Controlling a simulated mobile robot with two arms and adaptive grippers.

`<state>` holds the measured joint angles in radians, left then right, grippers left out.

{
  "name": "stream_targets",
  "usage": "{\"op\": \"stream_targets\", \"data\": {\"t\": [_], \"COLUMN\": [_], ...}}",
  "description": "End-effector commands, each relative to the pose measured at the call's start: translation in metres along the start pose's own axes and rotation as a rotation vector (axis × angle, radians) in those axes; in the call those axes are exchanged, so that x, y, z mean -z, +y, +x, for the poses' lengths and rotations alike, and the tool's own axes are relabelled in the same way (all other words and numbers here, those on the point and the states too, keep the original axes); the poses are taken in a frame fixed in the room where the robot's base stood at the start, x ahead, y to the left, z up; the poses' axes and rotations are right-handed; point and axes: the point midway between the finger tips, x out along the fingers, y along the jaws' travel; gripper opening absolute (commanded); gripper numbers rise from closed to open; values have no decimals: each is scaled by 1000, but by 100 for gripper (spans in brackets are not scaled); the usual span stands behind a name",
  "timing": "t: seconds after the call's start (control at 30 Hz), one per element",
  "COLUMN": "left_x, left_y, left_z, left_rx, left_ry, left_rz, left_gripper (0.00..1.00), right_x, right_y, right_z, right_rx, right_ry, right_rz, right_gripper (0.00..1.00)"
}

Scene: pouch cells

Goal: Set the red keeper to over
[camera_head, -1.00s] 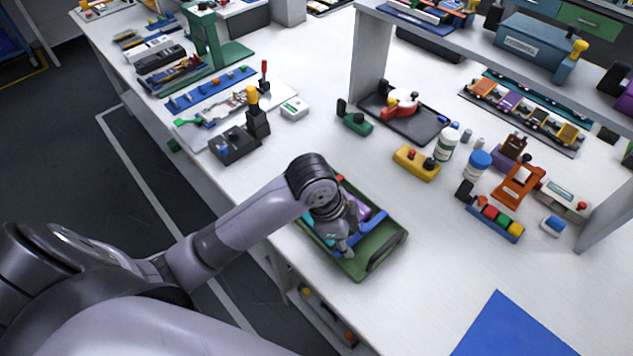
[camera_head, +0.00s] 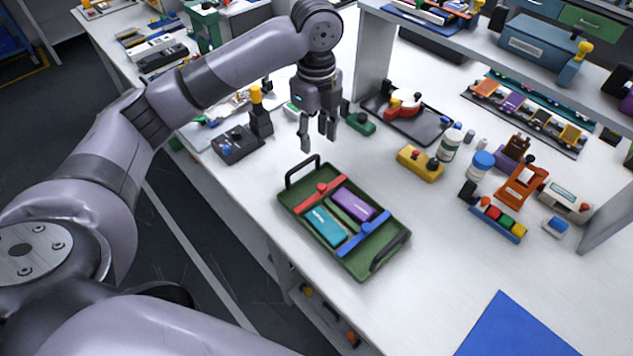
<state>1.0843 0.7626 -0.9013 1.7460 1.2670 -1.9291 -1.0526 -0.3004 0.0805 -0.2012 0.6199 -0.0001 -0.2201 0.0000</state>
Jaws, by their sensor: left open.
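The green tray (camera_head: 289,202) lies on the white bench with a handle at each end. In it are a teal pouch cell (camera_head: 325,226) and a purple pouch cell (camera_head: 353,203), side by side. The red keeper (camera_head: 318,192) is a bar across the tray near its far handle, beside the cells' far ends; I see no clear overlap with them. A blue bar (camera_head: 362,235) crosses at the cells' near ends. My left gripper (camera_head: 318,141) is open and empty, pointing down above the bench beyond the tray's far handle. My right gripper is out of view.
A dark block with a yellow-topped post (camera_head: 258,112) stands left of my gripper. A green piece (camera_head: 360,124), a yellow block (camera_head: 419,163) and white bottles (camera_head: 449,145) stand to the right.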

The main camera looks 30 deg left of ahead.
Motion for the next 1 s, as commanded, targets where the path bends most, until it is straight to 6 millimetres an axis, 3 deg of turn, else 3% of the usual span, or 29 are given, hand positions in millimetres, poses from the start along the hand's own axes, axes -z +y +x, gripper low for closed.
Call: {"op": "stream_targets", "data": {"t": [0.6,0.8,1.0], "left_x": [0,0,1], "left_y": [1,0,2], "left_z": [128,154,164], "left_rx": [-3,-1,-3], "left_ry": [-1,-1,-1], "left_rz": [-2,-1,0], "left_gripper": [40,40,40], "right_x": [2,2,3], "right_y": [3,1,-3], "right_z": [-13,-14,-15], "right_rx": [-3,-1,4], "right_ry": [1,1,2], "right_rz": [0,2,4], "right_gripper": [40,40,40]}}
